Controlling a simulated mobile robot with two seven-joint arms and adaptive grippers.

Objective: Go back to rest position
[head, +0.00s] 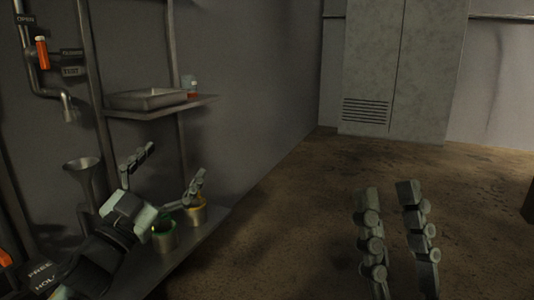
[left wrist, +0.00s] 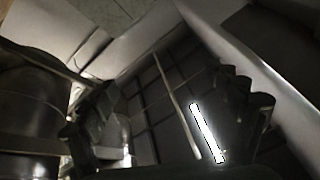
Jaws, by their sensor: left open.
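My left gripper (head: 172,164) is at the left of the head view, above a metal bench. Its two fingers are spread apart and nothing shows between them. Behind the fingers is the grey wall. In the left wrist view its dark fingers (left wrist: 185,100) are also apart, with a dim ceiling and a bright lamp strip beyond. My right gripper (head: 388,190) is at the lower right of the head view, over the brown floor. Its fingers are apart, with only floor visible between them.
A green-rimmed can (head: 164,242) and a gold can (head: 195,214) stand on the bench (head: 205,235), close to my left gripper. A funnel (head: 84,172) stands left. A wall shelf (head: 165,107) holds a metal tray (head: 147,98). The floor (head: 290,220) ahead is clear up to a cabinet (head: 395,70).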

